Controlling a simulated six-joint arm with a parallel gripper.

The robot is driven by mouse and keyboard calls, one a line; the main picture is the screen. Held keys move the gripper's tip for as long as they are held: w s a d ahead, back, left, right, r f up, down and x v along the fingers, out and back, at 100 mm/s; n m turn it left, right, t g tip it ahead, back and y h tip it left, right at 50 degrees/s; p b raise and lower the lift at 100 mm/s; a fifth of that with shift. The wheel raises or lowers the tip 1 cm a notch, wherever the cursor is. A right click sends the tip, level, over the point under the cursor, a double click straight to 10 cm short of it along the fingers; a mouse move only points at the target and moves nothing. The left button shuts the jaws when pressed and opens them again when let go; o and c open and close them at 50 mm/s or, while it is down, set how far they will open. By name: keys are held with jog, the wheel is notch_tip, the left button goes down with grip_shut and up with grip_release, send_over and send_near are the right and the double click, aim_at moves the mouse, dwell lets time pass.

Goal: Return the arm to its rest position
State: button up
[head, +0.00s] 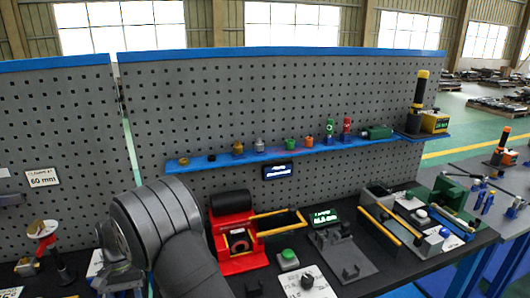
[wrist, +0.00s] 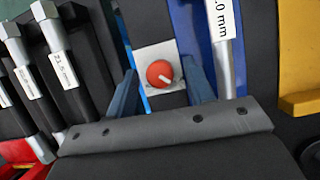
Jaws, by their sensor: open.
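My arm (head: 160,235) shows as large grey rounded links at the lower left of the head view; its gripper end is out of sight there. In the wrist view my gripper (wrist: 160,68) has two dark blue fingers apart, with nothing held between them. Beyond the gap lies a red round knob (wrist: 158,73) with a pale pointer on a white plate. I cannot tell how far the fingers are from it.
In the wrist view, labelled dark tools (wrist: 65,70) stand left and a yellow part (wrist: 300,60) right. In the head view, a red machine (head: 232,230), a green button box (head: 288,258) and a grey fixture (head: 340,250) crowd the bench. A blue shelf (head: 215,160) crosses the pegboard.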

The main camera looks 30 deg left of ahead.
jog(key=m+y, duration=0.1)
jog(key=m, duration=0.3)
jog(key=shift+w+d+g, duration=0.1)
jog(key=shift+d+g, duration=0.05)
jog(key=shift+g, duration=0.25)
jog(key=m+y, duration=0.1)
jog(key=m, duration=0.2)
jog(key=shift+y, duration=0.3)
jog(key=n+h, duration=0.1)
jog(key=n, duration=0.2)
jog(key=n+h, duration=0.1)
jog(key=n, duration=0.1)
jog(key=shift+n+t, duration=0.3)
jog(key=shift+n, duration=0.1)
jog(key=n, duration=0.2)
jog(key=n+t+h, duration=0.1)
jog(key=n, duration=0.1)
jog(key=shift+s+a, duration=0.2)
jog(key=shift+n+t+h, duration=0.4)
jog(key=shift+n+t, duration=0.3)
jog(key=shift+n, duration=0.9)
